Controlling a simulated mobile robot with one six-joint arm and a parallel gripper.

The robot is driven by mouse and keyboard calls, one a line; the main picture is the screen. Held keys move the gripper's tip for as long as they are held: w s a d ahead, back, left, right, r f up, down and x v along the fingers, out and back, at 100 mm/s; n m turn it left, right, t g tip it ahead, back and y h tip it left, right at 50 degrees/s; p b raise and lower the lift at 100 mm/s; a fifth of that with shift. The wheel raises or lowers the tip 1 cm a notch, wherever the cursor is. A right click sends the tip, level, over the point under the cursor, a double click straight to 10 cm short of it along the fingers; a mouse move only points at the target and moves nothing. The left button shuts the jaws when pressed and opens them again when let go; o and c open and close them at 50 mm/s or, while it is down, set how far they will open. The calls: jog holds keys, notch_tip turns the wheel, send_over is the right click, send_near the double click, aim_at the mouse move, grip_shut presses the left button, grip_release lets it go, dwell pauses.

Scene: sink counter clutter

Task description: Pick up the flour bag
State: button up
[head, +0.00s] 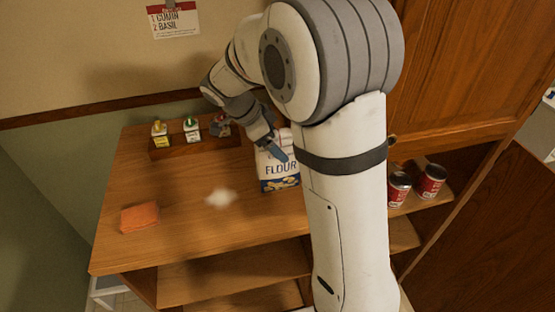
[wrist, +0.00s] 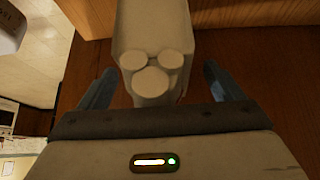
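The flour bag (head: 279,178), white with a blue "FLOUR" label, stands upright on the wooden counter; my arm hides its right side. My gripper (head: 272,144) is at the upper part of the bag, with one blue-grey finger in front of it. In the wrist view, the two fingers of my gripper (wrist: 160,88) are spread wide apart. A pale shape with three rounded lobes shows between them, apart from both fingers; I cannot tell for sure whether it is the bag.
A wooden rack (head: 195,146) with several small bottles stands at the back, close to my gripper. An orange sponge (head: 140,217) and a white powder patch (head: 220,199) lie left of the bag. Two red cans (head: 399,189) (head: 432,181) stand at the right. The front left counter is mostly clear.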

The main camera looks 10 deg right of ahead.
jog(key=shift+w+r, duration=0.1)
grip_shut()
dwell(0.7)
